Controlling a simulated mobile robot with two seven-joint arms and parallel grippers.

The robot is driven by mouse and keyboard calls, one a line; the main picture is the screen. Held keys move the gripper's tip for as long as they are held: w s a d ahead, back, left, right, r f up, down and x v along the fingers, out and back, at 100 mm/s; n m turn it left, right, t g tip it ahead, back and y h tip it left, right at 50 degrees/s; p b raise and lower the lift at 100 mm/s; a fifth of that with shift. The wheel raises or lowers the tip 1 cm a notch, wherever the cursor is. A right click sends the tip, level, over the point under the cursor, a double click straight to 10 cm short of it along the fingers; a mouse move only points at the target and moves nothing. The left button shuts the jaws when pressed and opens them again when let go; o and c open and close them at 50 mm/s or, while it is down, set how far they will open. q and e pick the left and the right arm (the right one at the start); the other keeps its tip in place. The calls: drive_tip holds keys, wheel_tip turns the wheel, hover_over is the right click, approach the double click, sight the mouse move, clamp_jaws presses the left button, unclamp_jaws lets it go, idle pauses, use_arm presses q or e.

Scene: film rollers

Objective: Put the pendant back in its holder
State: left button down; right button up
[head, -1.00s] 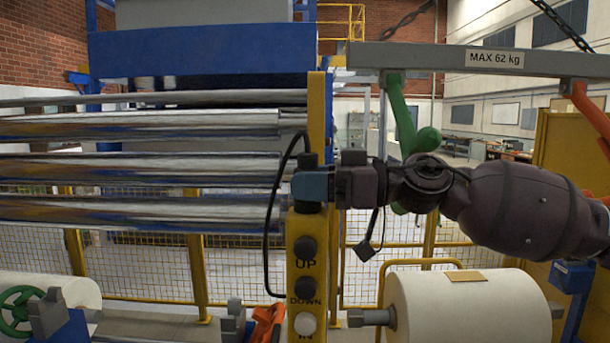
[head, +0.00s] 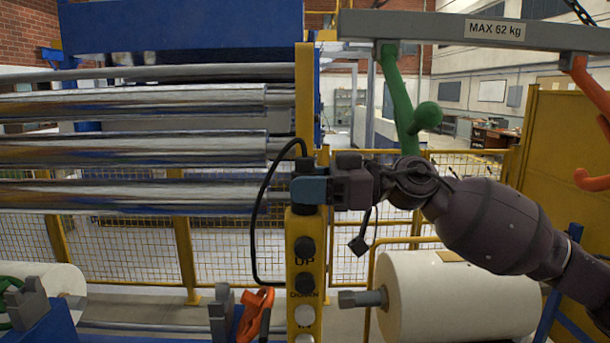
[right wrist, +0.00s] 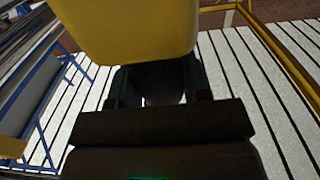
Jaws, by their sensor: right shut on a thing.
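The pendant (head: 304,262) is a tall yellow box with round dark buttons marked UP and DOWN and a pale button lower down. It hangs upright in the middle of the head view, with a black cable looping at its left. My right gripper (head: 309,190) is shut on its top end from the right. In the right wrist view the yellow pendant body (right wrist: 130,30) fills the top middle, before the dark fingers (right wrist: 152,85). I cannot make out the holder for certain. My left gripper is not in view.
Shiny rollers (head: 130,150) lie at the left. A white film roll (head: 455,300) is low at the right. A grey beam (head: 440,28) carries a green hook (head: 405,110) and an orange hook (head: 592,95). An orange part (head: 255,312) is just left of the pendant's lower end.

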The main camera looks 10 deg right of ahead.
sight(305, 217)
drive_tip(key=shift+f, duration=1.25)
drive_tip(key=shift+f+b, duration=0.55)
drive_tip(key=shift+b, duration=0.15)
drive_tip(key=shift+f+b, duration=0.8)
drive_tip(key=shift+f, duration=0.05)
drive_tip(key=shift+f+p, duration=0.2)
drive_tip(key=shift+p, duration=0.1)
drive_tip(key=shift+f, duration=0.3)
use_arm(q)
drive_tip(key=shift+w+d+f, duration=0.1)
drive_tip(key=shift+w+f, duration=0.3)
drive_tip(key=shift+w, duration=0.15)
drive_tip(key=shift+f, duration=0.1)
use_arm(e)
drive_tip(key=shift+f, duration=0.1)
use_arm(q)
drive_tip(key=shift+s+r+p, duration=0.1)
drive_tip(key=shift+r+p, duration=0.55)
drive_tip(key=shift+p, duration=0.15)
